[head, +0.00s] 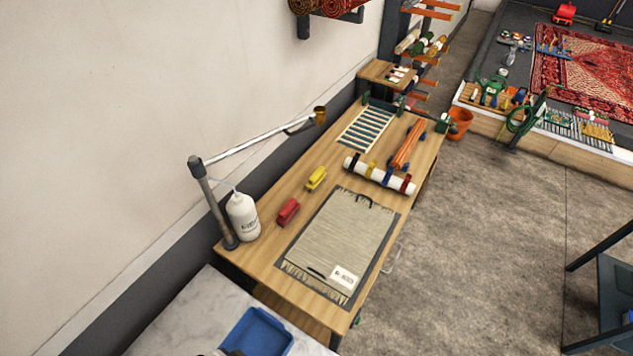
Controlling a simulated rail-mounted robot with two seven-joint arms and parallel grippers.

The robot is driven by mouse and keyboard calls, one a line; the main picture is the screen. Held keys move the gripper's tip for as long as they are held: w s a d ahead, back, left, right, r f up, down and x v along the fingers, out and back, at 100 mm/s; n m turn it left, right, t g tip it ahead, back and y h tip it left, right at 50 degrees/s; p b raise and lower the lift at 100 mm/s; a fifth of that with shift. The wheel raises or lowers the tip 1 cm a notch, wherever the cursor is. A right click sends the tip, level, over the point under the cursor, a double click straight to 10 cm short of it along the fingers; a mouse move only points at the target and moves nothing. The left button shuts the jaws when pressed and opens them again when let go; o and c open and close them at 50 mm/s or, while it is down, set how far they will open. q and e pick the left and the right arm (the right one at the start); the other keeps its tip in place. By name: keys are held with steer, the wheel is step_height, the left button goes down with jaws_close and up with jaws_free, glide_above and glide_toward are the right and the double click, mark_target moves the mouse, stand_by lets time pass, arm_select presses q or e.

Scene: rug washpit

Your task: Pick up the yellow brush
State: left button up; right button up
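A small yellow object (316,178) lies on the wooden table, left of the middle, close to the wall side. It is too small to tell for sure whether it is a brush. Another yellow item (597,132) lies at the far right on the edge of the raised wash area, and its shape is also unclear. Neither of my grippers can be made out in the head view. A small dark shape shows at the bottom edge beside the blue tray, too cut off to identify.
A red object (288,211), a white bottle (243,216), a lamp arm (255,139) and a beige fringed rug piece (340,240) are around the table's yellow object. A white roll (378,175) lies farther right. A blue tray (257,333) sits in front. The floor at right is largely clear.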

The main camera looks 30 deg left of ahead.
arm_select(q)
steer(key=o, duration=1)
steer(key=shift+d, duration=0.2)
steer(key=o, duration=0.4)
steer(key=shift+o, duration=0.2)
steer(key=shift+a, duration=0.15)
